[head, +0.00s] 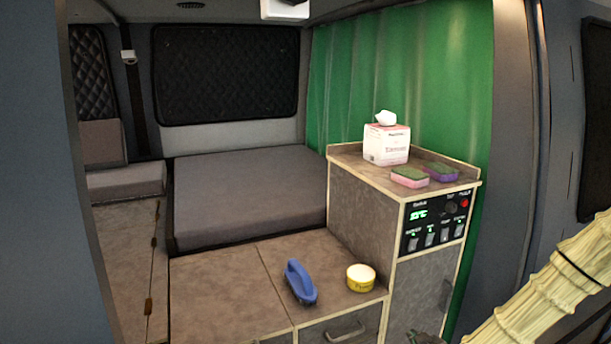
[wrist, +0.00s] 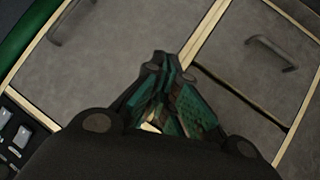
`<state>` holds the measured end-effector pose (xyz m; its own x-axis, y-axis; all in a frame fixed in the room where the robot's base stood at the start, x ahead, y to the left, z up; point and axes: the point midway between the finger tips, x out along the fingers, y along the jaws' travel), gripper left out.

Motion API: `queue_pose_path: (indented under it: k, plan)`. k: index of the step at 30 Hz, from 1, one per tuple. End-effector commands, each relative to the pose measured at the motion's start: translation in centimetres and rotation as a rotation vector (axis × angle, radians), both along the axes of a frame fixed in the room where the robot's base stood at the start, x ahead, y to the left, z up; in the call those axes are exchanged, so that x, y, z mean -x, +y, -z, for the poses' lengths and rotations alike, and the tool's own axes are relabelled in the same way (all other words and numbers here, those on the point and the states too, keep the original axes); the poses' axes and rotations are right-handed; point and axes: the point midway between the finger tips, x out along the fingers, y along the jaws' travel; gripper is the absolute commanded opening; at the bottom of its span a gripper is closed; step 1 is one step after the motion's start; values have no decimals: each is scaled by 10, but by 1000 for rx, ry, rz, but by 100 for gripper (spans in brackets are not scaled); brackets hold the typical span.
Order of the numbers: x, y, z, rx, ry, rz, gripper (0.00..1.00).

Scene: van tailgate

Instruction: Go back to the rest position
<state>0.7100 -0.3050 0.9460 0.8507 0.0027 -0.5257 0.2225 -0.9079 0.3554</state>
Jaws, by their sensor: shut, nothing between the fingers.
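My gripper (wrist: 160,65) is shut and empty in the wrist view, with its fingertips together in front of the grey cabinet fronts. In the head view only a small dark part of my gripper (head: 425,338) shows at the bottom edge, below the control panel. My arm enters from the lower right of the head view. No object is between the fingers.
A blue brush (head: 300,282) and a yellow tub (head: 361,278) stand on the low counter (head: 220,275). A tissue box (head: 386,144) and two sponges (head: 409,177) sit on the taller cabinet (head: 350,158). A green curtain (head: 440,80) hangs behind it.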

Motion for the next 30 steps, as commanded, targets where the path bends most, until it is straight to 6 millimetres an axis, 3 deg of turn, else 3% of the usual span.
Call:
queue_pose_path:
  k: [1,6,15,21,24,27,30]
  plan:
    - [18,13,27,-25,57,-8,0]
    - [81,44,96,-121,245,10,0]
    - [215,78,194,-235,592,123,0]
    - [309,84,237,-259,807,250,0]
    - [349,83,249,-257,890,318,0]
    - [378,82,255,-251,950,371,0]
    - [395,79,258,-246,983,408,0]
